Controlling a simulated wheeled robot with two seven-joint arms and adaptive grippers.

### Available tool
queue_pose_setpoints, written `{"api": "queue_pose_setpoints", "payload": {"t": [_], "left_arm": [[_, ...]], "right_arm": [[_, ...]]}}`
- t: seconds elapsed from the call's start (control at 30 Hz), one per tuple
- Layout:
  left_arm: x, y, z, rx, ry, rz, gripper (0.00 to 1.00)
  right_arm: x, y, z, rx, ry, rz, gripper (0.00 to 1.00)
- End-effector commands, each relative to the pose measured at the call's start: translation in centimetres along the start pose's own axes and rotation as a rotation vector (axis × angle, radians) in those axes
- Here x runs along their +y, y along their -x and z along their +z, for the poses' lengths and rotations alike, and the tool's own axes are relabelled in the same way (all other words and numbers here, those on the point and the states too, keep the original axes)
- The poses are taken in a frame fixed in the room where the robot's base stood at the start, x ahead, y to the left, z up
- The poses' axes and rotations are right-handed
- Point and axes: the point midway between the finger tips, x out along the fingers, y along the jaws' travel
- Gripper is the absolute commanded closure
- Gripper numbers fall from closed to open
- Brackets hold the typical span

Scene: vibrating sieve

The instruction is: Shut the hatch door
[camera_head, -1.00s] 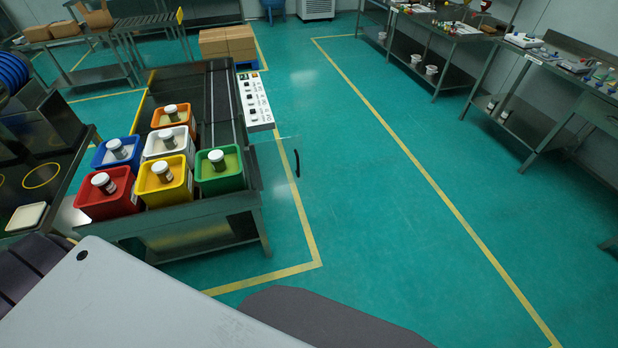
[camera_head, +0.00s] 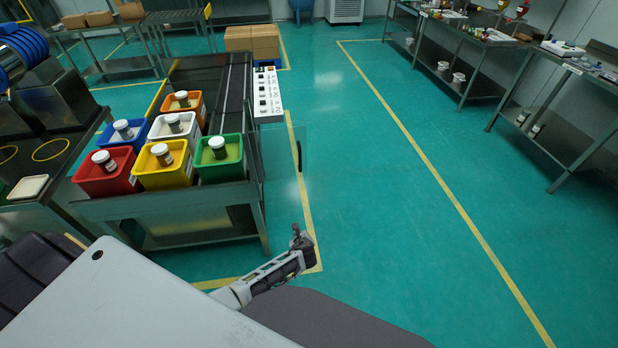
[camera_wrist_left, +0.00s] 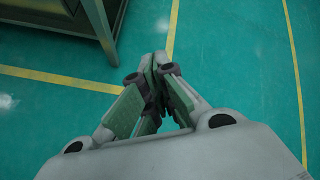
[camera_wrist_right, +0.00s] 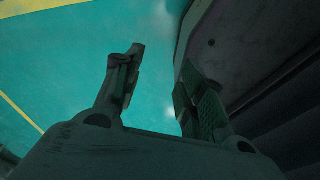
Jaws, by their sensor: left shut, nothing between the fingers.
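The hatch door (camera_head: 284,150) is a clear panel standing out from the right side of the sieve machine. It appears open, with a dark vertical handle (camera_head: 299,156) near its outer edge. My left gripper (camera_head: 299,238) is in front of and below the door, near the corner of the yellow floor line, apart from the handle. In the left wrist view, its fingers (camera_wrist_left: 155,88) are together with nothing between them; the door does not clearly show there. My right gripper (camera_wrist_right: 158,85) shows only in its wrist view, with its fingers spread and empty above the floor.
The machine's front shelf (camera_head: 165,205) holds several coloured bins with jars. A control panel (camera_head: 267,95) is on its right top edge. A dark table (camera_head: 50,165) stands at left and metal benches (camera_head: 555,120) at right. The green floor (camera_head: 380,180) between is clear.

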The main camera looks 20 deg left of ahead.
Motion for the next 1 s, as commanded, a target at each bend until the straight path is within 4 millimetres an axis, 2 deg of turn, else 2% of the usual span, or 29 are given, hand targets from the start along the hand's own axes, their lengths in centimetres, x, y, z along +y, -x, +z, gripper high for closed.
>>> {"api": "queue_pose_setpoints", "payload": {"t": [0.03,0.2,0.3,0.43,0.6,1.0], "left_arm": [[-1.9,-0.2,1.1,-0.043,-0.058,-0.026,1.00],[-7.6,1.2,5.5,-0.198,-0.261,-0.079,1.00],[-10.5,2.5,7.9,-0.292,-0.363,-0.093,1.00],[-13.2,4.2,10.3,-0.389,-0.458,-0.098,1.00],[-14.7,5.5,11.8,-0.450,-0.515,-0.095,1.00],[-14.9,5.6,11.9,-0.456,-0.521,-0.094,1.00]], "right_arm": [[0.2,-1.1,0.1,0.001,0.000,0.003,0.60],[0.7,-2.8,0.1,0.002,0.002,0.010,0.60],[1.0,-3.7,0.1,0.003,0.002,0.014,0.60],[1.4,-4.5,0.2,0.004,0.003,0.017,0.60],[1.6,-4.9,0.2,0.005,0.004,0.020,0.60],[1.6,-4.8,0.1,0.005,0.004,0.020,0.60]]}}
